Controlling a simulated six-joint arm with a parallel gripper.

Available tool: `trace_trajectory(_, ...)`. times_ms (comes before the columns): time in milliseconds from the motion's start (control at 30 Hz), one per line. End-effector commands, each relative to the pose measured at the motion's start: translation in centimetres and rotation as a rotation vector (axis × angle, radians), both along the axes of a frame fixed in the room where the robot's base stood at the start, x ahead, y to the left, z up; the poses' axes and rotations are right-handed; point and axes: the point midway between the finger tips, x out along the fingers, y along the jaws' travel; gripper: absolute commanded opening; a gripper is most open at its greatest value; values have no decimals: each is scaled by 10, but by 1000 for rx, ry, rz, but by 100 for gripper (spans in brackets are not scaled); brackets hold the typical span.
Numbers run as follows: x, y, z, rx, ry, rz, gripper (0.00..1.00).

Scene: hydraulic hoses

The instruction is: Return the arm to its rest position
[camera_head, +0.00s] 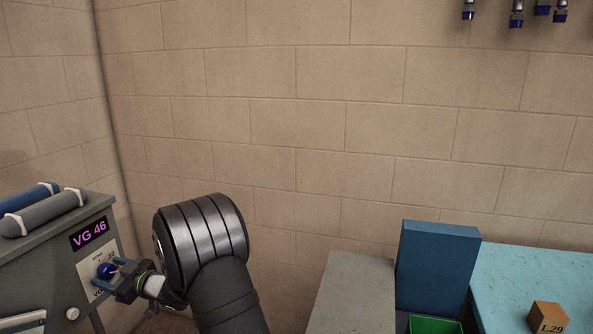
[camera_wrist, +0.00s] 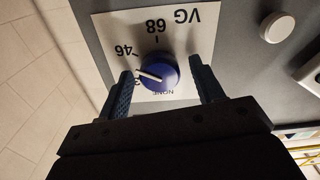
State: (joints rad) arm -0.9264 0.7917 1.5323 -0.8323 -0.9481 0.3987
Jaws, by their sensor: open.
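My gripper (camera_head: 113,279) is at the front of the grey machine (camera_head: 62,262) on the left in the head view. In the wrist view, my gripper's (camera_wrist: 160,72) two blue fingers are open, one on each side of the blue dial knob (camera_wrist: 163,68), with gaps showing. The knob sits on a white label plate (camera_wrist: 180,32) reading VG, 68, 46 and NONE; one mark is partly hidden by the left finger. Its white pointer points left, near the 46 side. The machine's display (camera_head: 89,234) reads VG 46.
A blue hose roll (camera_head: 30,197) and a grey one (camera_head: 45,212) lie on the machine. To the right are a grey block (camera_head: 353,292), a blue box (camera_head: 437,265), a green bin (camera_head: 434,325) and a wooden cube (camera_head: 548,318) on a light blue top (camera_head: 530,280). Fittings (camera_head: 517,14) hang upper right.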

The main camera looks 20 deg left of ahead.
Motion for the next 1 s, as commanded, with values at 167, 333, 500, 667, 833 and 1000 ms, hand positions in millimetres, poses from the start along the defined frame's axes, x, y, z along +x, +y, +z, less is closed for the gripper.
trace_trajectory(167,0,0,0,0,-61,0,61)
trace_trajectory(333,0,0,0,0,-76,0,61)
trace_trajectory(500,0,0,0,0,-76,0,61)
trace_trajectory(667,0,0,0,0,-75,0,92)
trace_trajectory(833,0,0,0,0,-75,0,100)
trace_trajectory(1000,-15,-3,8,6,-76,2,100)
